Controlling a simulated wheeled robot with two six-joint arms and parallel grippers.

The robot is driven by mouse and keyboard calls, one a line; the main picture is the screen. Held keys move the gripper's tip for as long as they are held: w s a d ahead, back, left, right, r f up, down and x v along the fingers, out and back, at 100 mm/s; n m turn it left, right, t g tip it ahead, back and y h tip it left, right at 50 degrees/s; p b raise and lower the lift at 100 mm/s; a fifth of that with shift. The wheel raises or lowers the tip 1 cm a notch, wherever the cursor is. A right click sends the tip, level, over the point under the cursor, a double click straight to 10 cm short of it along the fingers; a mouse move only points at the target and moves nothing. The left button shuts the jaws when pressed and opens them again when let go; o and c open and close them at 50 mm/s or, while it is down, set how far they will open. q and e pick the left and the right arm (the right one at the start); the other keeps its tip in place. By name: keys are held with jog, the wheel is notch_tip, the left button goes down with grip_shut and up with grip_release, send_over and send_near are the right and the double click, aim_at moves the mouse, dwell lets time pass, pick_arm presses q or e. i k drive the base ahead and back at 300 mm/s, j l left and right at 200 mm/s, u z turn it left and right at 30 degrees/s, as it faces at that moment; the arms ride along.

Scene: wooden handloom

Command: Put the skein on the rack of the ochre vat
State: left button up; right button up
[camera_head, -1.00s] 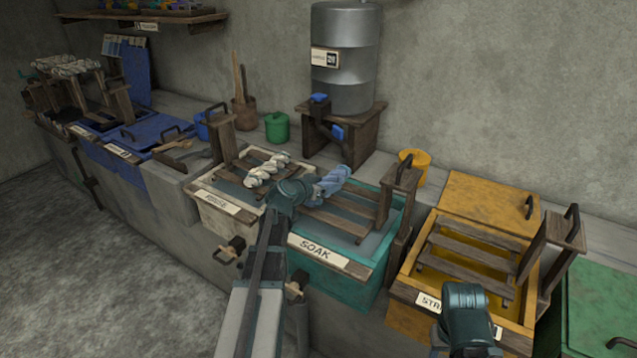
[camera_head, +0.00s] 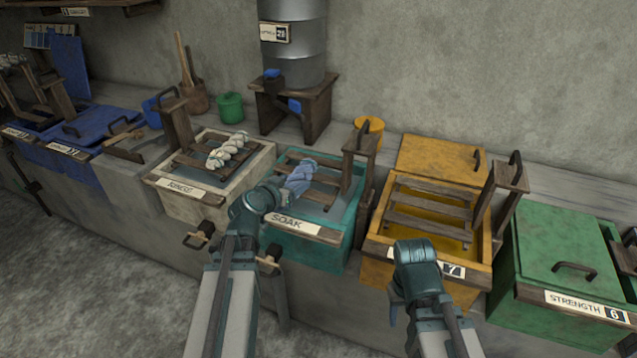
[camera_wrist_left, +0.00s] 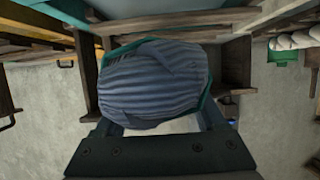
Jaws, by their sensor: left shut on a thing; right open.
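The blue skein (camera_head: 297,178) is held in my left gripper (camera_head: 282,188), above the rack (camera_head: 322,190) of the teal SOAK vat (camera_head: 310,247). In the left wrist view the skein (camera_wrist_left: 152,82) fills the space between the jaws, and its ribbed side hides most of what lies behind. The ochre vat (camera_head: 381,240) stands to the right, uncovered, with a bare slatted wooden rack (camera_head: 425,203) over yellow liquid. My right gripper is open and empty near the ochre vat's front, its fingers largely hidden behind its wrist.
A white skein (camera_head: 230,152) lies on the rack of the RINSE vat (camera_head: 190,210) at left. The ochre lid (camera_head: 440,160) lies behind the ochre vat. A lidded green vat (camera_head: 550,245) stands at far right.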

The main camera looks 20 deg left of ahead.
aim_at(411, 200)
jog(key=l+u, duration=0.1)
jog(key=u, duration=0.2)
jog(key=k+l+u, duration=0.1)
jog(key=u, duration=0.2)
jog(key=k+l+u, duration=0.1)
jog(key=k+l+z, duration=0.1)
jog(key=z, duration=0.3)
jog(key=l+z, duration=0.25)
jog(key=z, duration=0.2)
jog(key=k+l+z, duration=0.1)
jog(key=z, duration=0.3)
jog(key=i+l, duration=0.15)
jog(key=i+z, duration=0.05)
jog(key=i, duration=0.05)
